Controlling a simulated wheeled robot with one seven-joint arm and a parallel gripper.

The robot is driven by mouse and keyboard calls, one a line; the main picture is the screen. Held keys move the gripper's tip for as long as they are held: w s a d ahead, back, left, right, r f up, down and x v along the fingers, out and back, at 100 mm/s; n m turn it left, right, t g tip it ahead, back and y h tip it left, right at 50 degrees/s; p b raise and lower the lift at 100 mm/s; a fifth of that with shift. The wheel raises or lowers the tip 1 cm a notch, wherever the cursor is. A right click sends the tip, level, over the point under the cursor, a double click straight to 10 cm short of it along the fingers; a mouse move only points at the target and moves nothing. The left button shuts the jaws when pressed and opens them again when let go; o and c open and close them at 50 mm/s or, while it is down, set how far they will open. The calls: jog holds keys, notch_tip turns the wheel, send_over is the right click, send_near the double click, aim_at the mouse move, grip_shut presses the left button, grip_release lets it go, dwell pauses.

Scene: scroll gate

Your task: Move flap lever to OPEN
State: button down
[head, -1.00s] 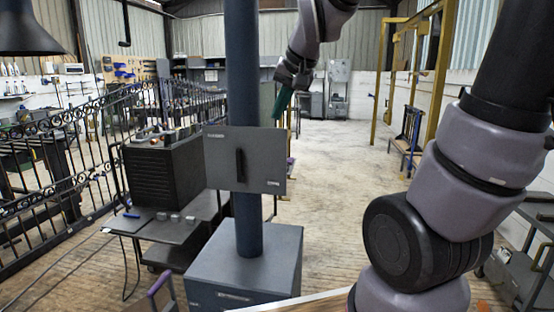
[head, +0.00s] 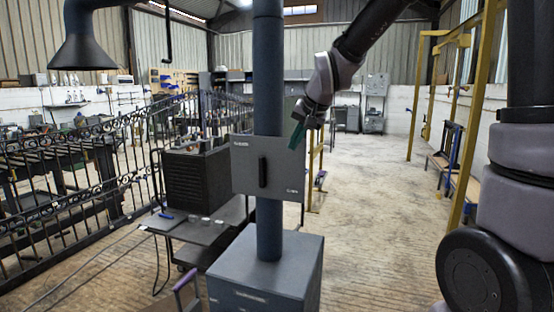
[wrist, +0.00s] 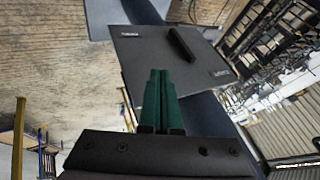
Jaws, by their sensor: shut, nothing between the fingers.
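The flap lever (head: 263,172) is a black bar standing upright on a square grey plate (head: 285,165) fixed to a dark blue column. The plate has small labels at its upper left and lower right, too small to read surely. My gripper (head: 295,137) has green fingers, shut and empty, in front of the plate's upper right corner in the head view. In the wrist view the shut fingertips (wrist: 160,75) overlap one edge of the plate (wrist: 150,55). The lever (wrist: 181,46) lies beyond them, to the upper right, apart from the fingers.
The column (head: 268,80) rises from a grey box base (head: 265,265). A dark ribbed box (head: 193,180) stands on a table (head: 170,220) left of the plate. A black iron railing (head: 60,190) runs along the left. The floor (head: 370,190) to the right is mostly clear.

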send_near(262, 172)
jog(key=w+d+f, duration=0.3)
jog(key=f, duration=0.1)
jog(key=a, duration=0.1)
jog(key=w+a, duration=0.1)
jog(key=a, duration=0.1)
jog(key=shift+w+a+f, duration=0.1)
jog(key=shift+a+f, duration=0.05)
jog(key=shift+a, duration=0.05)
jog(key=shift+a, duration=0.25)
